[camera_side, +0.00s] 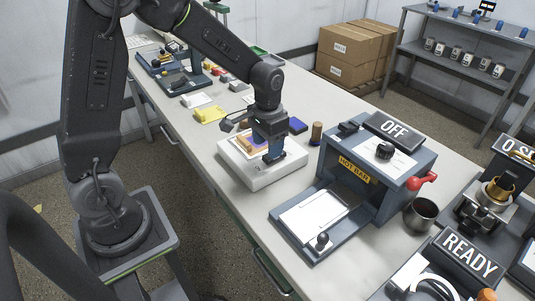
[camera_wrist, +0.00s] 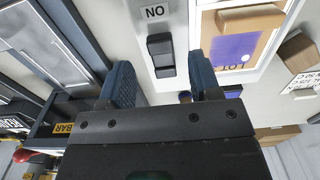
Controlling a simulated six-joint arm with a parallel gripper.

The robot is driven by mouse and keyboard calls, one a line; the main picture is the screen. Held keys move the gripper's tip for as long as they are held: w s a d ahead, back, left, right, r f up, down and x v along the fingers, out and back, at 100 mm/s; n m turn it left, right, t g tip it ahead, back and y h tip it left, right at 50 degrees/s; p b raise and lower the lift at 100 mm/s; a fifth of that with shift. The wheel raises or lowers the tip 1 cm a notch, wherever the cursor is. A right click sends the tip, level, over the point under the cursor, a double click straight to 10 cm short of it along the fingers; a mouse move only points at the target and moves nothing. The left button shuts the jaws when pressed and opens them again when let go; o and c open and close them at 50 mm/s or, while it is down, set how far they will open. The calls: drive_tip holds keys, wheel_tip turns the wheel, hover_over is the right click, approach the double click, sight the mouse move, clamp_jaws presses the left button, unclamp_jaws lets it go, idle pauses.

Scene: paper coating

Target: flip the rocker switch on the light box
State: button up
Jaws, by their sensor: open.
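The light box (camera_side: 262,181) is a low white box on the bench in the side view. My gripper (camera_side: 272,158) points down over its near right part. In the wrist view the black rocker switch (camera_wrist: 161,55) lies on the white top of the light box, beside a small label that reads NO in the picture. My gripper (camera_wrist: 161,82) is open, with one blue-grey finger on each side of the switch in the picture and nothing between them. I cannot tell whether it touches the box. In the side view the gripper hides the switch.
On the light box lies a sheet with a purple patch (camera_wrist: 232,47) and a tan wooden block (camera_wrist: 250,18). The hot bar press (camera_side: 375,165), with a red knob, stands to the right. A brown cylinder (camera_side: 316,133) stands behind the box.

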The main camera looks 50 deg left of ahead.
drive_tip(key=shift+f, duration=2)
drive_tip(key=shift+c, duration=0.2)
drive_tip(key=c, duration=0.9)
drive_tip(key=shift+s+t, duration=0.1)
drive_tip(key=shift+t, duration=0.5)
drive_tip(key=o, duration=0.9)
drive_tip(key=shift+f, duration=0.1)
drive_tip(key=shift+o, duration=0.2)
